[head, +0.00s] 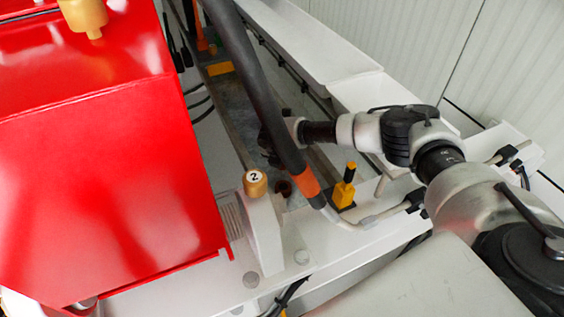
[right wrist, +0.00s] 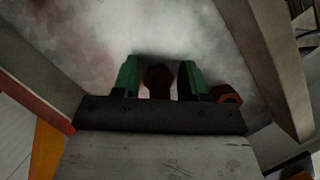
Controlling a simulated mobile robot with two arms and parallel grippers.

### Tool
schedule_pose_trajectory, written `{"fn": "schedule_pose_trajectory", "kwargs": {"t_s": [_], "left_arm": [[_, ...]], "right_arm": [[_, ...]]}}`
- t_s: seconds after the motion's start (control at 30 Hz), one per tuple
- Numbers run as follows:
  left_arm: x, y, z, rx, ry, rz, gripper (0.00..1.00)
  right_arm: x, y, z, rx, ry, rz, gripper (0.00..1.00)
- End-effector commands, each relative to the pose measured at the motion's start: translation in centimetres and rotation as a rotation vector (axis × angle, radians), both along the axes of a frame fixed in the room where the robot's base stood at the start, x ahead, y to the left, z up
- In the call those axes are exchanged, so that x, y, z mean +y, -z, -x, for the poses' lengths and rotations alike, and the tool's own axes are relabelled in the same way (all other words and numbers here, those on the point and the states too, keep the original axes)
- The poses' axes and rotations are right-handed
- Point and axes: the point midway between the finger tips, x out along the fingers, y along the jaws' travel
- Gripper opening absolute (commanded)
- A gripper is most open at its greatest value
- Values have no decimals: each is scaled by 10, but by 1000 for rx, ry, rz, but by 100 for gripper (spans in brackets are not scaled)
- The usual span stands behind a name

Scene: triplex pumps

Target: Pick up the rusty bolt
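In the right wrist view, a dark brown, rusty-looking round piece (right wrist: 157,78) sits between the two green fingers of my right gripper (right wrist: 158,82); it seems to be the rusty bolt. The fingers stand close on both sides of it, but whether they touch it is too dark to tell. In the head view my right gripper (head: 268,143) is low in the grey channel, partly hidden behind a dark hose. A small brown piece (head: 283,187) lies in the channel nearer to the camera; I cannot tell what it is. My left gripper is not in view.
A rusty hex piece (right wrist: 227,95) lies beside the right finger. The dark hose (head: 263,90) with an orange band crosses over the channel. A yellow block (head: 344,194) and a gold knob marked 2 (head: 255,183) stand close by. A red housing (head: 100,170) fills the left.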

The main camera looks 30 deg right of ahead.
Motion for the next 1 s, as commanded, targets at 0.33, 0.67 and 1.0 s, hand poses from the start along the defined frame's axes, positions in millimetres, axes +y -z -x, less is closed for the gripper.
{"fn": "schedule_pose_trajectory", "kwargs": {"t_s": [0.33, 0.67, 1.0], "left_arm": [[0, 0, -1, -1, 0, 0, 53], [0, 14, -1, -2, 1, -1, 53], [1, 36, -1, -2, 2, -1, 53]], "right_arm": [[0, -1, 0, 0, 1, 0, 10], [0, -33, -1, -6, 1, -2, 10], [1, -96, -4, -5, -15, -2, 10]]}}
